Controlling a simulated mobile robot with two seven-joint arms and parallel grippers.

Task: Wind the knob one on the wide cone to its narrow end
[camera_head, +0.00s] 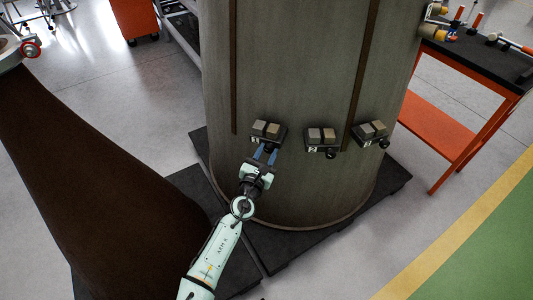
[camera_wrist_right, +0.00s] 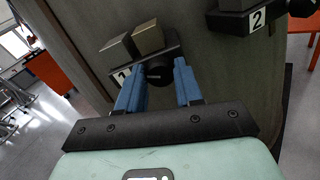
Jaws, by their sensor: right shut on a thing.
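The wide grey cone (camera_head: 305,60) stands upright in the middle of the head view. Near its foot is a black bracket marked 1 (camera_head: 255,140) with two small brownish blocks on top. It also shows in the right wrist view (camera_wrist_right: 170,50). Its round black knob (camera_wrist_right: 158,73) sits below the blocks, between the blue fingers of my right gripper (camera_head: 266,152). The gripper is shut on the knob, one finger on each side. The fingers hide most of the knob in the head view. My left gripper is not in view.
Brackets marked 2 (camera_head: 321,140) and 3 (camera_head: 371,134) sit to the right on the cone. A dark brown cone-like body (camera_head: 90,180) stands close on the left. An orange bench (camera_head: 460,100) is at the right. Dark base plates (camera_head: 290,245) lie under the cone.

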